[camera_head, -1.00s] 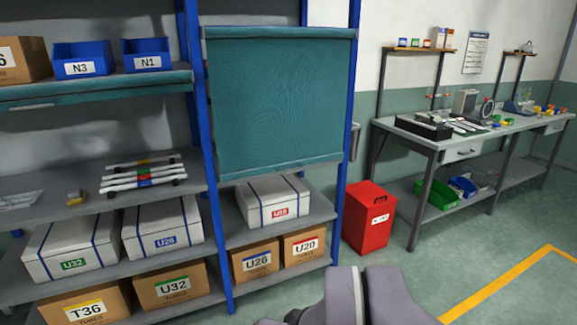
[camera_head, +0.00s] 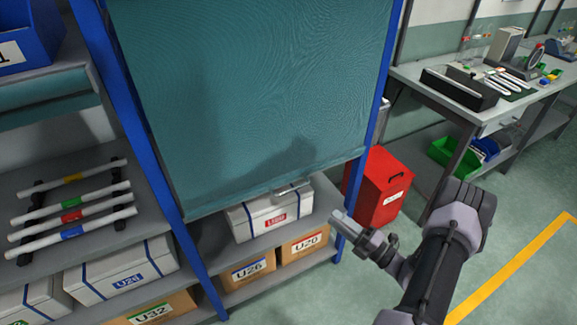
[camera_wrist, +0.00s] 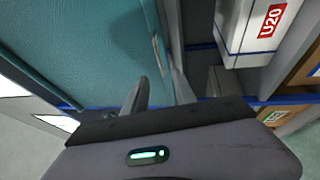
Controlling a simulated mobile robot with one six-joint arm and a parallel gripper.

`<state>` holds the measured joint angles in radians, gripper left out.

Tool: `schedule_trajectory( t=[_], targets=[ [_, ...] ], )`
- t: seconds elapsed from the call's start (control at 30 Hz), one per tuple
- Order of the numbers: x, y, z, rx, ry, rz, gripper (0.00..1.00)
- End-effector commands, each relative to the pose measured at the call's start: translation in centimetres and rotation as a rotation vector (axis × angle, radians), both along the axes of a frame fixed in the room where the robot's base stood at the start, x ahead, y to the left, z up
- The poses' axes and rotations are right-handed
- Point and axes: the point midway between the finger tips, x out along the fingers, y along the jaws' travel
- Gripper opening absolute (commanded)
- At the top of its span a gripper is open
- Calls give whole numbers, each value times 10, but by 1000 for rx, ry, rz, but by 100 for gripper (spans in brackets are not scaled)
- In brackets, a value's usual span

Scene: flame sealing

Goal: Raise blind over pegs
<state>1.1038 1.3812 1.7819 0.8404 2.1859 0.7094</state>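The teal blind (camera_head: 250,80) hangs down over the right shelf bay, and its lower edge is just above a white box. A small light handle (camera_head: 292,187) sits at the blind's bottom edge, right of its middle. My gripper (camera_head: 340,218) is in front of the bay, below and to the right of the handle and apart from it. In the wrist view, the two fingers of my gripper (camera_wrist: 160,80) are spread with nothing between them. The handle (camera_wrist: 157,53) shows just beyond the fingertips, on the blind (camera_wrist: 75,40). I cannot make out any pegs.
A white box (camera_head: 270,212) stands on the shelf under the blind, with cardboard boxes (camera_head: 304,250) below. Blue posts (camera_head: 135,130) flank the bay. A red bin (camera_head: 375,188) stands right of it, near a workbench (camera_head: 470,110). The floor at lower right is clear.

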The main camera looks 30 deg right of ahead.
Motion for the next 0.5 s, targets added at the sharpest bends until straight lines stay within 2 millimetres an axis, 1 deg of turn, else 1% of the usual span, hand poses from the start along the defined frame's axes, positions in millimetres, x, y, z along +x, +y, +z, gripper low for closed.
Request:
schedule_trajectory(
  t=[0.07, 0.13, 0.4, 0.5],
  targets=[
    [12, 6, 1, 1, -1, 4, 32],
    [28, 15, 3, -2, -1, 9, 32],
    [101, 50, 18, -5, -2, 11, 32],
    [123, 60, 22, -6, -2, 10, 32]
  ],
)
